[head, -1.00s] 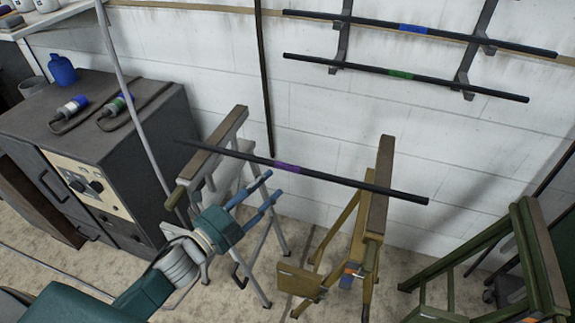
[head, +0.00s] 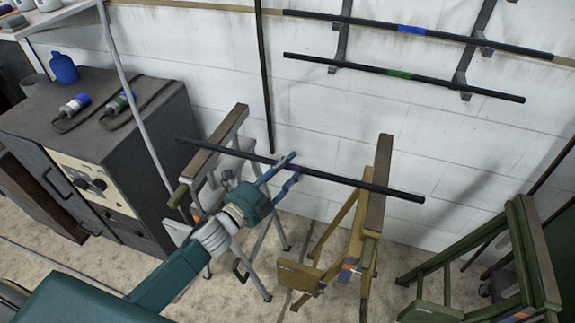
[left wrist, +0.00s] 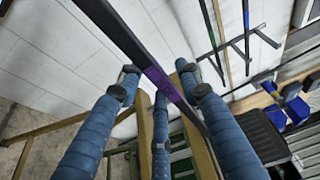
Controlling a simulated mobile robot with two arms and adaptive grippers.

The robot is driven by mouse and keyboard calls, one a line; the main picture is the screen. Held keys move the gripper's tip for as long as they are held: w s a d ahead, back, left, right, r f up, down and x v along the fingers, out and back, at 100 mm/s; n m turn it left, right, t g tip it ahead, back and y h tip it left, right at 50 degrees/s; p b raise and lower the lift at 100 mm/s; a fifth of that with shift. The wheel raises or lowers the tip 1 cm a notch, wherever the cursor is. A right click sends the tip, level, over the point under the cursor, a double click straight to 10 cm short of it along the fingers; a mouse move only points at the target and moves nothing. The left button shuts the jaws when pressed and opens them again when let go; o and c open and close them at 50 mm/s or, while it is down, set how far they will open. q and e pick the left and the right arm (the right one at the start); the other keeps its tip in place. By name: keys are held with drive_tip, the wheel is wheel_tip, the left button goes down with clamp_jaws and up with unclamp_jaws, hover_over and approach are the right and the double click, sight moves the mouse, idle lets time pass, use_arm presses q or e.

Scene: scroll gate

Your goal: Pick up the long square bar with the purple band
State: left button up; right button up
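The long dark square bar (head: 340,179) lies across two trestles. Its purple band (head: 294,168) is between them, partly covered by my left gripper's fingers. My left gripper (head: 291,164) is open at the band, with blue fingers reaching to the bar. In the left wrist view the bar (left wrist: 122,38) runs diagonally past the spread fingers, and its purple band (left wrist: 163,83) shows between the fingertips. I cannot tell whether the fingers touch it. My right gripper is not in view.
The bar's supports are a grey trestle (head: 217,137) at left and an ochre trestle (head: 377,190) at right. Wall brackets hold bars with a blue band (head: 411,30) and a green band (head: 400,75). A dark cabinet (head: 150,130) stands left; a green trestle (head: 540,255) stands right.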

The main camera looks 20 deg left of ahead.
use_arm(q)
clamp_jaws()
drive_tip(key=shift+w+r, duration=0.1)
drive_tip(key=shift+r, duration=0.1)
drive_tip(key=shift+r, duration=0.1)
